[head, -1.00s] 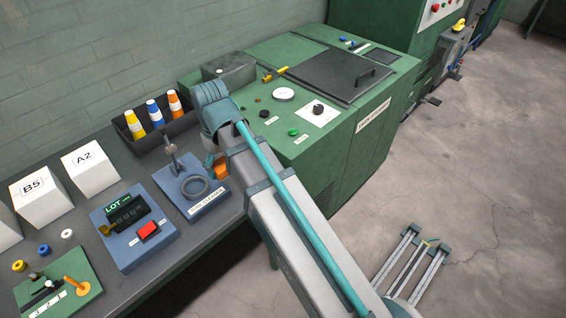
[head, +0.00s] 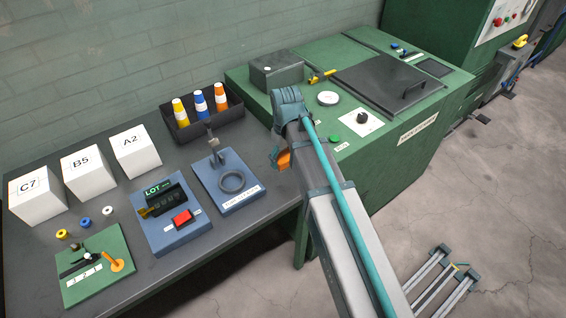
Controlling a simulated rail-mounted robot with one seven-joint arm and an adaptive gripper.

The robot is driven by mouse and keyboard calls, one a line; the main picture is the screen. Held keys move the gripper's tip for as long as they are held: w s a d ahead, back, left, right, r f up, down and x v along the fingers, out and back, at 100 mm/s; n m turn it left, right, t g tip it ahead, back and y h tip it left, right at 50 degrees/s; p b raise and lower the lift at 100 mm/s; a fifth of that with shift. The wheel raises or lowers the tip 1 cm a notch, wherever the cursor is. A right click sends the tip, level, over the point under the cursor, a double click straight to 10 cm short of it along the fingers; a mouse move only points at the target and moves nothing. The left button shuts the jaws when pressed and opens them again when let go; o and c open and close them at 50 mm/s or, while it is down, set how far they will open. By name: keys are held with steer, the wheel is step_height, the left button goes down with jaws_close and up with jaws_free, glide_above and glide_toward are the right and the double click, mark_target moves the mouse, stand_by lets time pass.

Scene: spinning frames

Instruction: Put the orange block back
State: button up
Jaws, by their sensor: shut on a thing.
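The orange block (head: 284,160) shows beside my arm, over the right end of the grey bench. My gripper (head: 276,157) is shut on it; teal finger parts show at its left. My arm hides part of the block and most of the gripper. The block appears held above the bench edge, just right of the blue board with a grey ring (head: 231,180); its exact height cannot be told.
A dark tray (head: 182,136) holds yellow, blue and orange bobbins. White boxes C7 (head: 38,197), B5 (head: 88,172) and A2 (head: 135,150) stand along the back. The green machine (head: 340,190) adjoins the bench at right. A blue LOT board (head: 172,238) sits in front.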

mark_target(283, 159)
steer(key=w+f, duration=0.1)
steer(key=f, duration=0.1)
steer(key=w+a+f+p, duration=0.1)
steer(key=w+f, duration=0.1)
steer(key=shift+w, duration=0.15)
steer(key=shift+f+p, duration=0.55)
steer(key=shift+f, duration=1.15)
steer(key=shift+f, duration=0.2)
steer(key=o, duration=1.3)
steer(key=shift+r, duration=0.1)
step_height(283, 159, up, 12)
steer(key=b, duration=0.2)
steer(key=shift+r+b, duration=0.15)
steer(key=shift+b, duration=0.2)
steer(key=shift+d, duration=0.1)
